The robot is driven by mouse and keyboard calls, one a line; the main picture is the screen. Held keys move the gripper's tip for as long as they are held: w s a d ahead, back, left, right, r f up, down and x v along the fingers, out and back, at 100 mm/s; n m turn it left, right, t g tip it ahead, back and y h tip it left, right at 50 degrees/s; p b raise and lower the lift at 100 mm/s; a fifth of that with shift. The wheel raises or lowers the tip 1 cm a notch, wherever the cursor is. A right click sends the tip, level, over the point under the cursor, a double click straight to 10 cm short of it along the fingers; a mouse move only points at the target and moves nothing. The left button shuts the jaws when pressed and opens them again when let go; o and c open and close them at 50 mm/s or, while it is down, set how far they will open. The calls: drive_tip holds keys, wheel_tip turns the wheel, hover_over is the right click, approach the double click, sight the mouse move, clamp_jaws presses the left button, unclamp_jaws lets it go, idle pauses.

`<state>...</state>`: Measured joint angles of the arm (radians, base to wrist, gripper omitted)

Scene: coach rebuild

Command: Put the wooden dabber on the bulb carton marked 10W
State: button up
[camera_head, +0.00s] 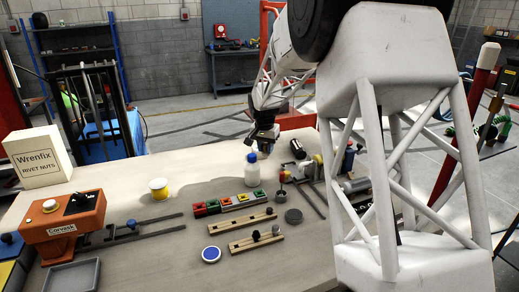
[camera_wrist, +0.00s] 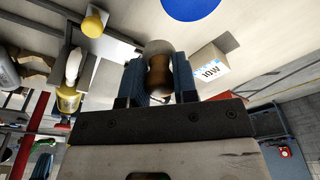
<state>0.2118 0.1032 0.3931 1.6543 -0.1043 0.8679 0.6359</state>
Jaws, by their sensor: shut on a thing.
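My gripper (camera_head: 264,138) is over the far part of the bench in the head view. In the wrist view its two blue fingers (camera_wrist: 159,78) are shut on the wooden dabber (camera_wrist: 158,72), a brown body with a pale rounded end. The bulb carton marked 10W (camera_wrist: 209,69) is a small cardboard box with a white label, just right of the dabber in the wrist view. The dabber appears apart from it; the height between them is unclear. I cannot make out the carton or dabber clearly in the head view.
A white bottle (camera_head: 252,168) with a blue cap stands close to my gripper. An orange machine (camera_head: 62,226) is at left.

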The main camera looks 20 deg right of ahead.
drive_tip(key=shift+w, duration=0.1)
idle(0.3)
drive_tip(key=w+d, duration=0.1)
drive_tip(key=w, duration=0.4)
drive_tip(key=w+d+f, duration=0.1)
drive_tip(key=w, duration=0.4)
drive_tip(key=w+d, duration=0.1)
drive_tip(key=w, duration=0.4)
drive_tip(key=shift+w+d+f, duration=0.2)
drive_tip(key=shift+d+f, duration=0.05)
drive_tip(key=shift+f, duration=0.05)
drive_tip(key=shift+f, duration=1.75)
drive_tip(key=shift+f, duration=0.15)
drive_tip(key=o, duration=0.9)
wheel_tip(320, 180, up, 12)
drive_tip(key=s+a, duration=0.1)
drive_tip(key=shift+s, duration=0.15)
